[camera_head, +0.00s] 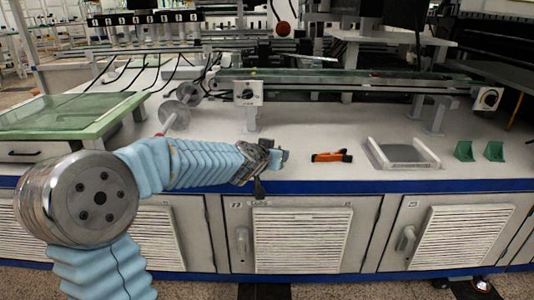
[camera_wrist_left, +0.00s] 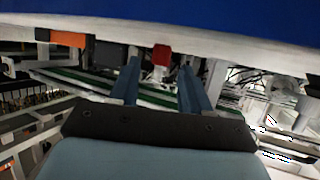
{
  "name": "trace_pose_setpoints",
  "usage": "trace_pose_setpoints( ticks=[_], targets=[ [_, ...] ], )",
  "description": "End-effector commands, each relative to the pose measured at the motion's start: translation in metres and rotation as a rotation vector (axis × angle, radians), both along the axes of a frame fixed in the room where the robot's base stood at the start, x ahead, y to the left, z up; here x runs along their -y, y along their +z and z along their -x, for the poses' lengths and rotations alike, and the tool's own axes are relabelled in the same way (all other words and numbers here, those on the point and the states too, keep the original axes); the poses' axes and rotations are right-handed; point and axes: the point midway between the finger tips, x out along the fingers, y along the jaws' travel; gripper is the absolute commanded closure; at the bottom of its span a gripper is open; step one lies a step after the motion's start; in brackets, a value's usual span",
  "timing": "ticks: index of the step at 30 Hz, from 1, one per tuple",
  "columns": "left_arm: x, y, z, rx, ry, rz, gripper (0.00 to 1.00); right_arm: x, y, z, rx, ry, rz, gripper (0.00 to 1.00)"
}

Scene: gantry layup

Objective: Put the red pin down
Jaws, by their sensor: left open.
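The red pin (camera_wrist_left: 161,53) shows as a small red block between the two fingertips in the left wrist view, near the white bench top. A gap shows between it and each finger, so it does not look gripped. My left gripper (camera_wrist_left: 158,68) is open, with its two blue-grey fingers on either side of the pin. In the head view my left gripper (camera_head: 280,158) is just above the bench near its front edge, left of an orange-and-black tool. I cannot make out the pin in the head view; the gripper and wrist may hide it.
The orange-and-black tool (camera_head: 332,156) lies on the white bench (camera_head: 300,125), close to the gripper's right. A white tray (camera_head: 378,160) and two green brackets (camera_head: 465,151) are farther right. A rail (camera_head: 350,80) runs behind. A green-topped panel (camera_head: 60,115) stands at left.

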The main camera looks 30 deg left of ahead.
Motion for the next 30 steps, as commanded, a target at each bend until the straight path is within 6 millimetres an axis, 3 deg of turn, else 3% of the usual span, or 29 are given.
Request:
trace_pose_setpoints(
  ticks=[3, 12, 17, 30],
  targets=[
    [0.004, 0.019, 0.027, 0.002, 0.000, 0.001, 0.53, 0.000, 0.018, 0.001, -0.002, 0.002, 0.000, 0.57],
    [0.011, 0.036, 0.079, 0.001, 0.001, 0.000, 0.53, 0.001, 0.040, 0.001, -0.004, 0.002, 0.001, 0.57],
    [0.013, 0.037, 0.087, 0.000, 0.001, 0.000, 0.53, 0.001, 0.042, 0.001, -0.002, 0.001, 0.003, 0.57],
    [0.013, 0.037, 0.087, 0.000, 0.001, 0.000, 0.53, 0.001, 0.041, 0.001, -0.002, 0.001, 0.003, 0.57]
  ],
)
